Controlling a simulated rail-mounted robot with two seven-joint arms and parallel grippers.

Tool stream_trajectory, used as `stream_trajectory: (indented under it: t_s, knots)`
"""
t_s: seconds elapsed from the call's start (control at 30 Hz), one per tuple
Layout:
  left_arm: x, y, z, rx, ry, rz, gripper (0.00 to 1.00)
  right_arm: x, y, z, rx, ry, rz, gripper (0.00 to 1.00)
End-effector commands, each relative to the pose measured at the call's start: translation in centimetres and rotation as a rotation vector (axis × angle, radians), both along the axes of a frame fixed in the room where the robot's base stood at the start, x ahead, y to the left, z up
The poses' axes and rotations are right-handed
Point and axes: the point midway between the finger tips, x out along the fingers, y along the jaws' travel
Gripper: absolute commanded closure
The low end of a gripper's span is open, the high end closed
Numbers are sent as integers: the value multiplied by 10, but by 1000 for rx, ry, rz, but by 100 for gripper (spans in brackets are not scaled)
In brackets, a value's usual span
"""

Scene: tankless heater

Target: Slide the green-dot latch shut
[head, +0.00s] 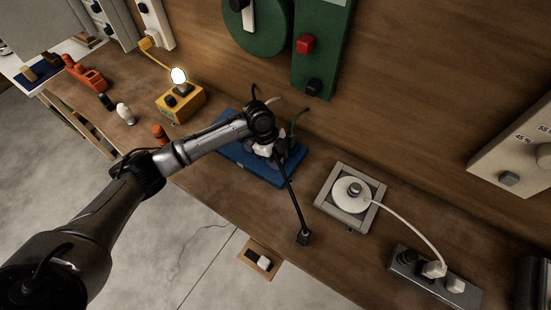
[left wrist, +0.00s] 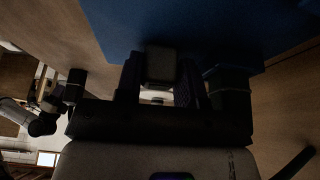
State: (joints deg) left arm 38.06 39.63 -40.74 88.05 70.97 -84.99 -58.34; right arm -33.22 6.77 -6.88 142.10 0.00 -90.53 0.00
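No latch with a green dot can be made out for certain in either view. My left arm reaches in from the left in the head view, and its wrist covers part of a blue board (head: 232,152) on the bench. The blue board also fills the top of the left wrist view (left wrist: 215,25). My left gripper (left wrist: 160,92) has its fingers apart, with a small grey block (left wrist: 161,64) showing between them. I cannot tell whether the fingers touch the block. My right gripper does not show clearly.
A green panel (head: 323,70) with a red knob (head: 305,43) stands behind. A yellow box (head: 180,103) with a lit bulb is left of the blue board. A grey-framed white disc (head: 346,190) and a power strip (head: 421,272) lie right. A dark rod (head: 289,196) slants toward the bench front.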

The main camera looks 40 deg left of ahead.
Motion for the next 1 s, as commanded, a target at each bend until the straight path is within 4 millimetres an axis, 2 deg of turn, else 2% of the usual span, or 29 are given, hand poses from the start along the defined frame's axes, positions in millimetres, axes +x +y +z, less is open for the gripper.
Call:
stream_trajectory:
  t_s: [0.03,0.23,0.57,0.67,1.0]
  knots:
    - [0,1,-1,1,0,1,61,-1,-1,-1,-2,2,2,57]
    - [0,0,0,-1,0,0,43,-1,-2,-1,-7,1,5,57]
    - [0,2,7,-2,0,0,43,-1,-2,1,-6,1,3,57]
    - [0,7,19,-2,-2,0,43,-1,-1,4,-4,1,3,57]
    - [-2,32,81,-1,-2,1,43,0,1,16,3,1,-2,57]
